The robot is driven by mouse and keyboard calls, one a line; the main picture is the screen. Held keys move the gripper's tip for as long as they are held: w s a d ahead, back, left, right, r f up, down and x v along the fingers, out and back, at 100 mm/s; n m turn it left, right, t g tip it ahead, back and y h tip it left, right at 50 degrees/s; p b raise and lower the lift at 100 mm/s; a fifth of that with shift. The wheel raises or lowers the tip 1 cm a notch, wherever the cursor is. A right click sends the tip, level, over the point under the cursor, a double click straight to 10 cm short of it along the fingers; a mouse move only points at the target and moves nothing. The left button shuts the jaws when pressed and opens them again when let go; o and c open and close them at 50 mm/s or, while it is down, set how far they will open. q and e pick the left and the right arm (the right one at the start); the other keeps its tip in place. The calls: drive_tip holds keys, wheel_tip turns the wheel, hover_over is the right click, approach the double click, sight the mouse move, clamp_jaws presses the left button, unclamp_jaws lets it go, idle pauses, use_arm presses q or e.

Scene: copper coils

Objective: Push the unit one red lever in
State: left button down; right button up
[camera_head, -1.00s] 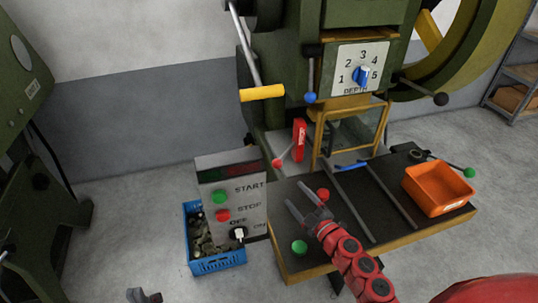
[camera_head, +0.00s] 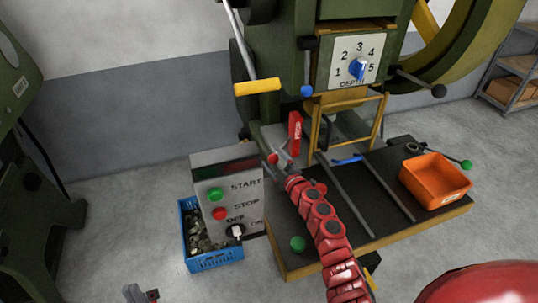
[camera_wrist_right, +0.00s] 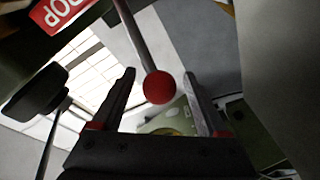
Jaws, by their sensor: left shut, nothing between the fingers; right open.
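The red lever is a thin metal rod with a red ball knob (camera_wrist_right: 159,87) on its end. It sits by a red block (camera_head: 295,131) at the left of the press. My right gripper (camera_head: 277,163) is at the knob, its arm reaching in from the lower right. In the wrist view, my open right gripper (camera_wrist_right: 159,76) has the knob between its two fingers, with gaps on both sides. Contact cannot be told. My left gripper (camera_head: 141,293) is shut and empty at the bottom left, low and far from the lever.
A control box (camera_head: 228,190) with START and STOP buttons stands left of the black work table (camera_head: 400,235). An orange bin (camera_head: 436,180) is on the table's right. A green button (camera_head: 298,244) is at its front-left.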

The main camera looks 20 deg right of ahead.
drive_tip(key=shift+x, duration=1.35)
clamp_jaws()
idle(0.5)
